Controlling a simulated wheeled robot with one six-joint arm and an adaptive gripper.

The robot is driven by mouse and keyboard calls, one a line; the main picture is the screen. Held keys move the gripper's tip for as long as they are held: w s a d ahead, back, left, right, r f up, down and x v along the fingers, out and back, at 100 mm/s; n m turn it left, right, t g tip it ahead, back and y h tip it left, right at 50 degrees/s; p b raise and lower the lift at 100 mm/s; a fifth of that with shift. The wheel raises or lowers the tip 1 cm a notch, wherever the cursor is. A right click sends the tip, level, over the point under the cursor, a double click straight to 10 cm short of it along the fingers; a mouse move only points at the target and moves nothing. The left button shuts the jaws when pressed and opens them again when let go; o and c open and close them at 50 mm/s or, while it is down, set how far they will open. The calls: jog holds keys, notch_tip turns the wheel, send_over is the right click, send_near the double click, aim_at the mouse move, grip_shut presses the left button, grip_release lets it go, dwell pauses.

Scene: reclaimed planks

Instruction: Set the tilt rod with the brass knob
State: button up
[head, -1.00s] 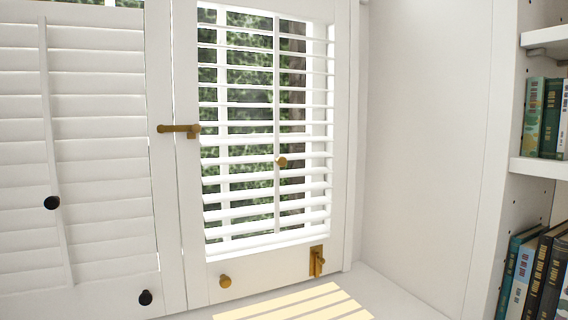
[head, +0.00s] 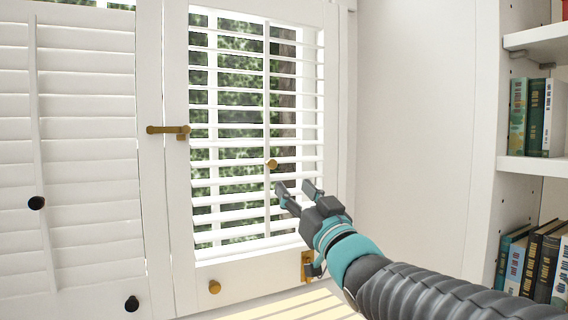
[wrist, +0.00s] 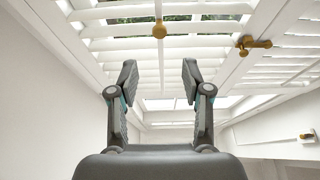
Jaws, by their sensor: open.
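The brass knob (head: 272,164) sits on the white vertical tilt rod (head: 267,110) of the right shutter panel, whose slats (head: 228,150) are open and show greenery. In the wrist view the brass knob (wrist: 159,29) is at the top, beyond my fingertips. My gripper (head: 296,189) is open and empty, just right of and below the knob in the head view, apart from it. In the wrist view my gripper (wrist: 160,72) has its two fingers spread with nothing between them.
The left panel is shut, with a black knob (head: 36,203) on its rod and another black knob (head: 132,304) below. A brass latch (head: 168,130) spans the panels. A lower brass knob (head: 215,287) and brass catch (head: 307,266) are on the right frame. A bookshelf (head: 520,165) stands right.

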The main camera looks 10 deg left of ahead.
aim_at(273, 164)
jog(key=p+x, duration=0.2)
jog(key=x, duration=1)
jog(key=shift+f, duration=0.1)
